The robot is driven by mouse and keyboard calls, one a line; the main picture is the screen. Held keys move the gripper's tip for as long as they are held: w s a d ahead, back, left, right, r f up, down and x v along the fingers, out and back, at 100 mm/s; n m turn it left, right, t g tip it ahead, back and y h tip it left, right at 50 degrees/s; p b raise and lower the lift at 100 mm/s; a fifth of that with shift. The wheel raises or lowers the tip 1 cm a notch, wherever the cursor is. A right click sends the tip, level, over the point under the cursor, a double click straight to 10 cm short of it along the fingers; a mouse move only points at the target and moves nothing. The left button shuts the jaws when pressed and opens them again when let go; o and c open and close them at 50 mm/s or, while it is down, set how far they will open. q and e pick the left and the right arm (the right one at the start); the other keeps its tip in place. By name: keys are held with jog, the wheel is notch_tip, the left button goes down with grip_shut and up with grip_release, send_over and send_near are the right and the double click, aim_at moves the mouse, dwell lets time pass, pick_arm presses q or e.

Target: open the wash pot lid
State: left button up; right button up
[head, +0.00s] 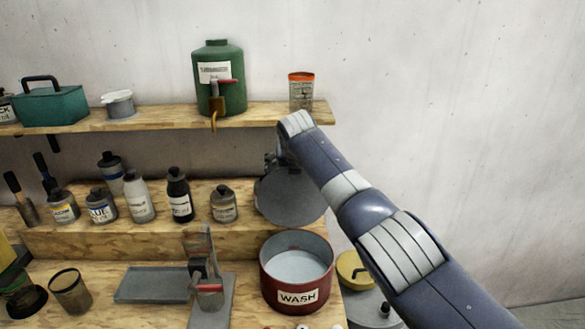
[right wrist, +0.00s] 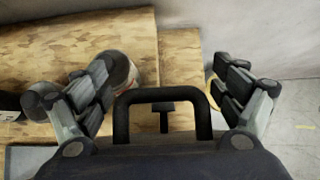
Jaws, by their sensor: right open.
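The red wash pot (head: 297,290), labelled WASH, stands on the bench at the right end in the head view. Its top is uncovered and pale grey contents show inside. Its round grey lid (head: 291,197) stands tilted up behind the pot, with its flat face towards me. My right gripper (head: 271,163) is at the upper left edge of the lid, partly hidden by it and the arm. In the right wrist view my right gripper (right wrist: 160,82) has its fingers spread wide. A black U-shaped bar shows between them; I cannot tell whether it belongs to the lid.
A grey jar (head: 224,205) stands left of the lid and also shows in the right wrist view (right wrist: 122,72). A yellow-topped container (head: 352,268) is right of the pot. Several bottles line the step. A shelf (head: 160,116) holds a green canister (head: 218,75) above.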

jog(key=shift+v, duration=1.2)
jog(key=v, duration=0.9)
jog(key=shift+s+r, duration=0.2)
